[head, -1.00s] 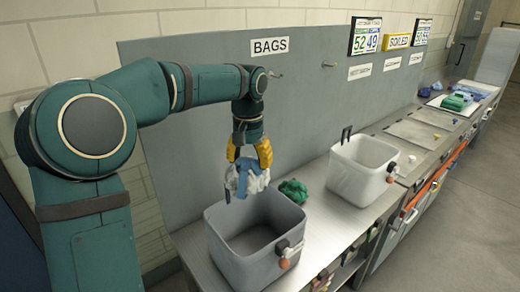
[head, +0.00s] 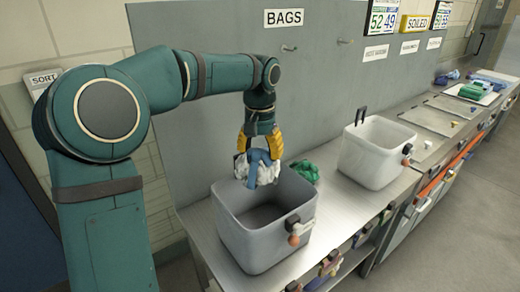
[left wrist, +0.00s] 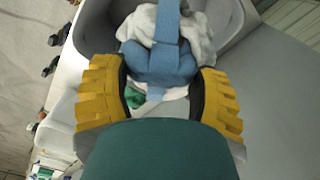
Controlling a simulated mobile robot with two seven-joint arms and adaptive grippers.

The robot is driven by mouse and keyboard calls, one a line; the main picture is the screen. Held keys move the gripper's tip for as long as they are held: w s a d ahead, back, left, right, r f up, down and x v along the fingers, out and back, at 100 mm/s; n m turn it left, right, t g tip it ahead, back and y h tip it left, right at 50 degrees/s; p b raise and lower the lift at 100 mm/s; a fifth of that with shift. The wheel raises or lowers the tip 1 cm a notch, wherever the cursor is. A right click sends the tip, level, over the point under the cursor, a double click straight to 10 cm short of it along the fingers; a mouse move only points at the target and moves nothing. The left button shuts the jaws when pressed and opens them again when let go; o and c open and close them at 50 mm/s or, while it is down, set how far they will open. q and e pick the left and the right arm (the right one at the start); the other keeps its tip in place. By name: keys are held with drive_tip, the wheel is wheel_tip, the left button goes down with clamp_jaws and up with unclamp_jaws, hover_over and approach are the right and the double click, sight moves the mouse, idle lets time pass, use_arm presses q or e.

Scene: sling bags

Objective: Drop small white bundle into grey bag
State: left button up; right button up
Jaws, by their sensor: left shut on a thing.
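My left gripper (head: 262,146) has yellow fingers and is shut on a small white bundle (head: 243,167) with a blue band around it. The bundle also shows between the fingers in the left wrist view (left wrist: 198,40). It hangs over the back part of the open grey bag (head: 262,252), at about rim height. The grey bag stands on the metal bench and its visible inside is empty. It has a dark clasp with an orange-red knob on its right side. My right gripper is not in view.
A green bundle (head: 304,171) lies on the bench behind the grey bag. A white bag (head: 372,160) stands open to the right. A grey panel (head: 330,90) with a BAGS sign rises behind the bench. Folded blue and green cloths (head: 472,92) lie at the far end.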

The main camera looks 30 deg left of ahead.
use_arm(q)
drive_tip(key=o, duration=1.4)
drive_tip(key=shift+r, duration=0.1)
wheel_tip(320, 180, up, 12)
